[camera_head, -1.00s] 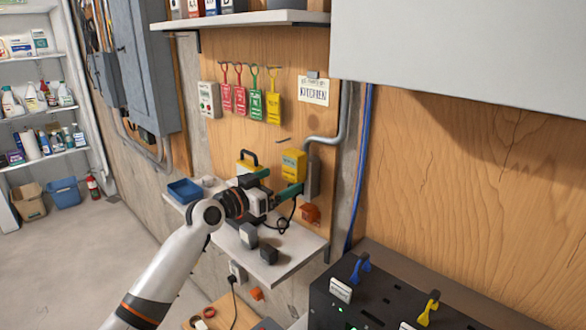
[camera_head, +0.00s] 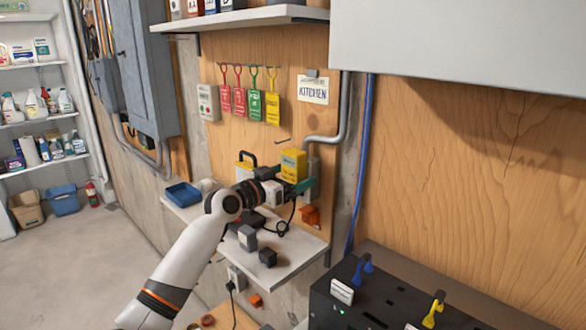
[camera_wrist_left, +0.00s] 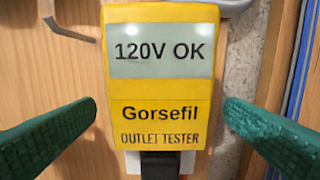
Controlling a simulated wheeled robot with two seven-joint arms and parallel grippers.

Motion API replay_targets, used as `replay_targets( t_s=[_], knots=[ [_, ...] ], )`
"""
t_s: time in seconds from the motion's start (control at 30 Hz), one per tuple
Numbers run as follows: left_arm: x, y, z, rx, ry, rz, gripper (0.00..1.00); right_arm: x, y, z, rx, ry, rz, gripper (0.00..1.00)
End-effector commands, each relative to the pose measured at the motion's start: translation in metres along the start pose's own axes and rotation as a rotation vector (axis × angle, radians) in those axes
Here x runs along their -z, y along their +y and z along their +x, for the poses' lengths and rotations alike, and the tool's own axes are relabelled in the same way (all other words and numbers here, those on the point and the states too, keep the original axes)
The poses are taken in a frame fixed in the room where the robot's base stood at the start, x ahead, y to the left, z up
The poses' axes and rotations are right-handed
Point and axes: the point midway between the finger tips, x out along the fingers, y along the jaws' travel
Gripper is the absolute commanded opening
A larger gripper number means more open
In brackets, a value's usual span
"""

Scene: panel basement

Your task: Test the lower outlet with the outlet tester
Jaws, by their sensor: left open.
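The yellow outlet tester (camera_head: 293,163) is upright against the wall above the small shelf, beside a grey box. In the left wrist view the tester (camera_wrist_left: 158,92) faces me, and its display reads "120V OK". A white plate edge (camera_wrist_left: 132,162) shows behind its lower end; the tester hides the sockets there, so I cannot tell which outlet it covers. My left gripper (camera_wrist_left: 162,108) is open, with one green finger on each side of the tester and gaps between. In the head view this gripper (camera_head: 300,184) is just below and in front of the tester.
The shelf (camera_head: 295,250) holds a blue tray (camera_head: 183,194), small dark blocks and a black cable. An orange piece (camera_head: 309,216) is on the wall nearby. Below, a cord is plugged into a white wall outlet (camera_head: 237,277). A dark cabinet (camera_head: 385,300) stands front right.

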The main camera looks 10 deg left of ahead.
Motion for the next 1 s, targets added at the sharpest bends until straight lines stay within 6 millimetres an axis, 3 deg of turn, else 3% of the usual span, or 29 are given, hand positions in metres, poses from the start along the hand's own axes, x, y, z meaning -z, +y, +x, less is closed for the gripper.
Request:
replay_targets(
  t_s=[1.0],
  knots=[
    [0.0008, 0.0001, -0.0002, 0.0, 0.0, 0.001, 0.93, -0.0006, 0.0039, 0.009, -0.004, -0.002, 0.002, 0.36]
  ],
)
